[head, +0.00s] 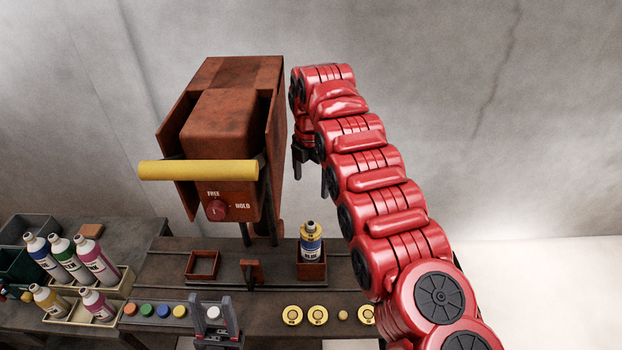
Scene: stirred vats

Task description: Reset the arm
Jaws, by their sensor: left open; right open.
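A rusty brown machine head (236,110) stands at the back of the bench, with a yellow horizontal bar (198,170) across its front. Below the bar is a red dial (216,210) between the words FREE and HOLD; its exact setting is too small to tell. My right gripper (311,184) hangs open and empty just right of the machine, its red arm reaching in from the lower right. My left gripper (211,300) is at the bottom, fingers upward, open, in front of the bench; a white button (213,312) shows between its fingers.
A bottle labelled BLUE (311,244) stands upright in a small brown holder (312,271). An empty brown holder (202,265) is to its left. Several bottles (96,260) stand in trays at the left. Colored buttons (146,310) and yellow discs (292,315) line the bench front.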

